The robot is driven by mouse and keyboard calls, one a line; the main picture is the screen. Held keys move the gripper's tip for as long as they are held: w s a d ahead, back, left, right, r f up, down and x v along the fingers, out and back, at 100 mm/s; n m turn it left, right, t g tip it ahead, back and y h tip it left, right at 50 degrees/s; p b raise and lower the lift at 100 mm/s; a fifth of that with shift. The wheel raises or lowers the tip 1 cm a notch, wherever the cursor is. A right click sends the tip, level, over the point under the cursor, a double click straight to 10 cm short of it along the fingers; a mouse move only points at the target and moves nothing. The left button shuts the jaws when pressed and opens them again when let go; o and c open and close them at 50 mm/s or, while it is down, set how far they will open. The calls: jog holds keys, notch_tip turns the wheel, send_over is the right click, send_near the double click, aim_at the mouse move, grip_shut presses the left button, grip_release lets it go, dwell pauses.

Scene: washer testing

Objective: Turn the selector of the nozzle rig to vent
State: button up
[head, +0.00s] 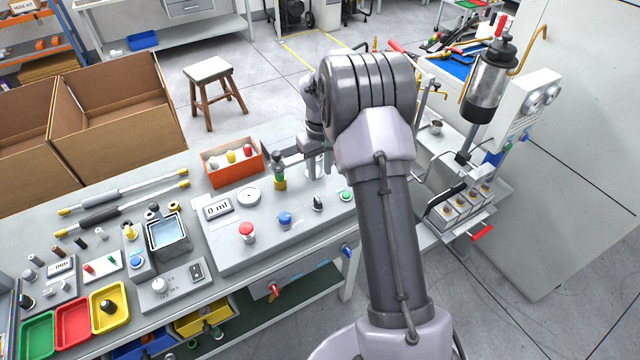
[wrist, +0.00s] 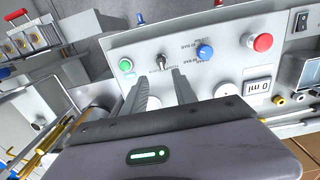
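The nozzle rig is a light grey panel (head: 268,252) on the bench, with a red button (head: 247,232), a blue knob (head: 284,219) and a green button (head: 345,195). A small black knob (head: 318,203), seemingly the selector, stands between the blue knob and the green button. In the wrist view the black knob (wrist: 161,61) shows just beyond my fingertips, with small lettering beside it too small to read. My gripper (wrist: 159,75) is open and empty, its two fingers pointing toward the knob. Whether they touch it cannot be told. My arm hides much of my gripper in the head view.
A display reading 0 ml (head: 217,209) and a round white disc (head: 248,196) sit on the panel. An orange bin (head: 233,174) and a green-yellow nozzle piece (head: 280,183) stand behind. A metal cylinder fixture (head: 487,88) stands right of my arm.

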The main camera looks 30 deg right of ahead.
notch_tip(320, 180, up, 4)
jog(key=shift+r, duration=0.1)
dwell(0.4)
